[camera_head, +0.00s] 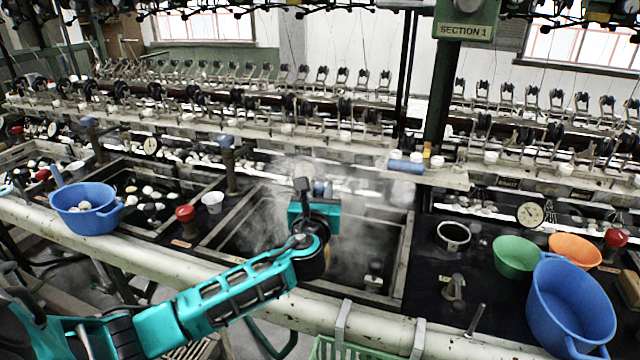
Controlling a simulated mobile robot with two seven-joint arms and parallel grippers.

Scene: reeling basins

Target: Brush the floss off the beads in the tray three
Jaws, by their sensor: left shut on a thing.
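My left gripper (303,192) reaches in from the left on its teal arm and is over the steaming basin (405,262) in the middle. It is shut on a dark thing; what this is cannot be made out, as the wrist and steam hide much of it. The basin holds dark water, and steam blurs its far side. No beads or floss can be made out in it. White beads (147,190) float in the dark basin to the left. No tray is clearly marked three. My right gripper is not in view.
A green bowl (515,270), an orange bowl (575,250) and a large blue tub (570,318) crowd the right. A red-topped valve (185,214) and a white cup (212,207) stand left of the basin.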

